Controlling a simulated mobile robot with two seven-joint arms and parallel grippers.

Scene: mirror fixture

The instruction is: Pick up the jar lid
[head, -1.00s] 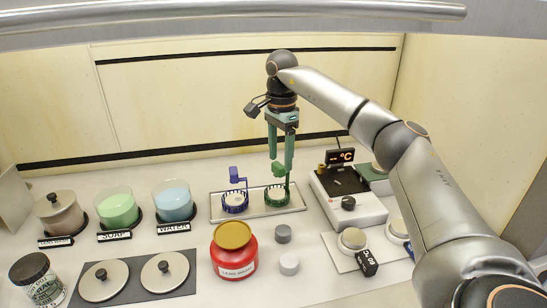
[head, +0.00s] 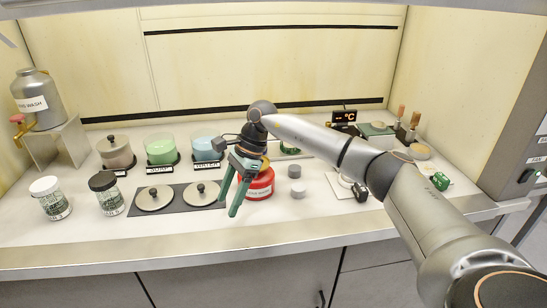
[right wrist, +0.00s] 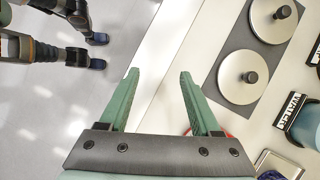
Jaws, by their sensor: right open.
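Two round steel lids with dark knobs, the left lid (head: 154,198) and the right lid (head: 202,193), lie on a dark grey mat. They also show in the right wrist view as one lid (right wrist: 274,20) and another lid (right wrist: 242,79). I cannot tell which lid is the jar lid. My right gripper (head: 228,205) is open and empty, pointing down in front of the red jar. In its wrist view the fingertips (right wrist: 159,72) are over the bench's front strip, left of the lids. My left gripper is not in view.
A white-capped jar (head: 50,198) and a black-capped jar (head: 107,194) stand left of the mat. Several labelled beakers, including a green one (head: 161,150), stand behind it. Small grey cylinders (head: 298,191) are right of the red jar. The bench's front edge (head: 180,242) is clear.

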